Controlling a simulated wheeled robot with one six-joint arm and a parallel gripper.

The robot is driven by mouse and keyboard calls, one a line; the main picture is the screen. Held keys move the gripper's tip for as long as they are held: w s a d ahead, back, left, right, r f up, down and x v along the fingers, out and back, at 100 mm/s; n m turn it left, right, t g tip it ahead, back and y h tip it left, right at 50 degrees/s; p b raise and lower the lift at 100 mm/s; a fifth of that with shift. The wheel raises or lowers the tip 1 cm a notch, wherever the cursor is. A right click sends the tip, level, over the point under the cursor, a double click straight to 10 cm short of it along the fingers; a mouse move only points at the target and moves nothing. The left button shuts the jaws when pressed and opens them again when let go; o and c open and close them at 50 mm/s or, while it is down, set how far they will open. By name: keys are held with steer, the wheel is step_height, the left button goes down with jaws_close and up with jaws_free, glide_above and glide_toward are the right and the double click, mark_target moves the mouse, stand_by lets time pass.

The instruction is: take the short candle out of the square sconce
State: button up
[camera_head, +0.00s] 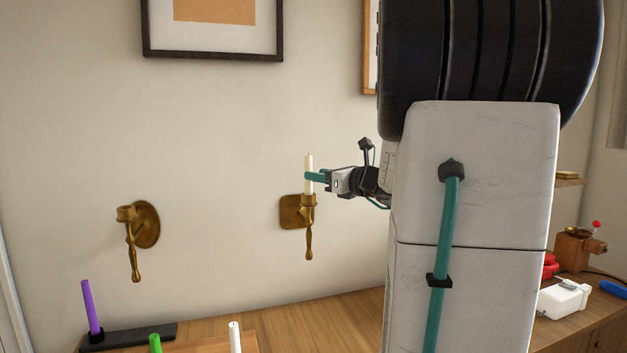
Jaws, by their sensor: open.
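The short white candle (308,163) stands upright in the cup of the square-backed brass sconce (291,212) on the wall. My gripper (316,176) comes in from the right at the candle's middle height. Its teal fingers are open, with one seen across the front of the candle. The far finger is hidden, and I cannot tell whether the fingers touch the candle. The candle's lower end is inside the sconce cup.
A round-backed brass sconce (147,224) to the left is empty. Below, a purple candle (88,305) stands in a dark holder (140,335); green (155,343) and white (235,338) candles stand nearby. My arm blocks the right middle. A coffee grinder (573,250) and white bottle (562,300) are at right.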

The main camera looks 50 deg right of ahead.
steer(key=w, duration=0.4)
steer(key=shift+w+d+r, duration=0.1)
steer(key=shift+w, duration=0.1)
jaws_close()
steer(key=shift+r, duration=0.1)
